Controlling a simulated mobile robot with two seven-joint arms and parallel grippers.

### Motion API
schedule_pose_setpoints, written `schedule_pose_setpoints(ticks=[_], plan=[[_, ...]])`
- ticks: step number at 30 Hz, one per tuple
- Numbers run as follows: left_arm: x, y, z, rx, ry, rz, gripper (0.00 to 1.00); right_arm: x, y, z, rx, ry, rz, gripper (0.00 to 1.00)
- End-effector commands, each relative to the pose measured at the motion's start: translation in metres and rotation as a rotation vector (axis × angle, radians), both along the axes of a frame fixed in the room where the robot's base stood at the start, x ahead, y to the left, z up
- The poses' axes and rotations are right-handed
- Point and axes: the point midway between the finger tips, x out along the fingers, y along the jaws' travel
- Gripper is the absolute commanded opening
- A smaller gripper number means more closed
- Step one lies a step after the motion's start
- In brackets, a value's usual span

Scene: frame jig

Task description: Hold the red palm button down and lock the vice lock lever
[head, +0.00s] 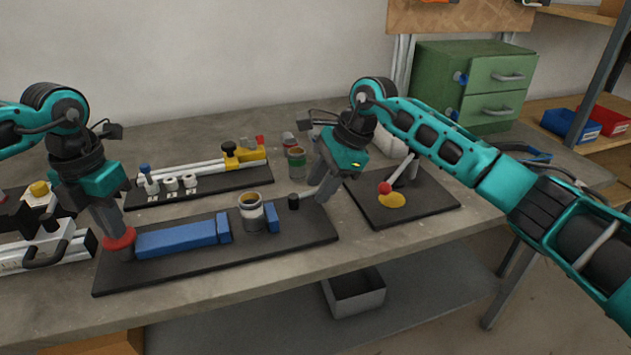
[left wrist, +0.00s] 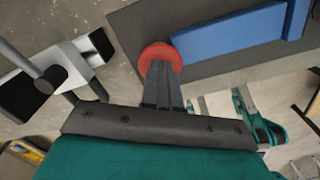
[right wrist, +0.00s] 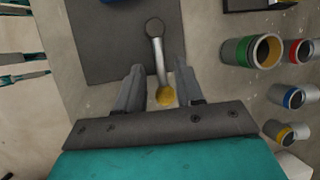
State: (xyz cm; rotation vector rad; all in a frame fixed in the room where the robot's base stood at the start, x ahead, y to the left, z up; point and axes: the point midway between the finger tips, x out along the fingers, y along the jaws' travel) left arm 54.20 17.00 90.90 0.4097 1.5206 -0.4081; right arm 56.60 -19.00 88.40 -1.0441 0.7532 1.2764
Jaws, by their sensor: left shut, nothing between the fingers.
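The red palm button (head: 118,238) is at the left end of the dark vice base plate (head: 180,272); it also shows in the left wrist view (left wrist: 160,50). My left gripper (head: 117,230) is shut and empty, its tips pointing down at the button and seeming to touch it. The lock lever (head: 311,192) is at the plate's right end, a silver rod on a black pivot (right wrist: 154,27) with a yellow knob (right wrist: 165,96). My right gripper (right wrist: 158,82) is open, its fingers either side of the lever near the knob. The head view hides the knob.
A can (head: 251,212) stands between blue vice blocks (head: 272,217), right of a long blue block (head: 176,239). Another dark plate (head: 430,208) with a red-knobbed lever (head: 385,188) lies to the right. Paint cans (head: 296,161) and a rail fixture (head: 196,172) stand behind.

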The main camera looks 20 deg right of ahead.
Motion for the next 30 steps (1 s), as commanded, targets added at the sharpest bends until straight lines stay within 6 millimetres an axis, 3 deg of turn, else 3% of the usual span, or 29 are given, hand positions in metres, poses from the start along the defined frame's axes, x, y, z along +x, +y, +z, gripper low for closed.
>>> schedule_pose_setpoints(ticks=[1, 12, 30], plan=[[-0.0045, -0.0026, -0.0100, 0.001, 0.017, -0.007, 0.00, -0.0001, 0.0000, -0.0011, 0.000, 0.000, 0.000, 0.34], [-0.0044, -0.0027, -0.0100, 0.001, 0.017, -0.008, 0.00, -0.0002, -0.0001, -0.0009, 0.000, 0.001, 0.000, 0.00], [-0.0041, -0.0028, -0.0100, 0.000, 0.016, -0.007, 0.00, -0.0009, -0.0001, -0.0011, -0.002, 0.003, 0.003, 0.00]])
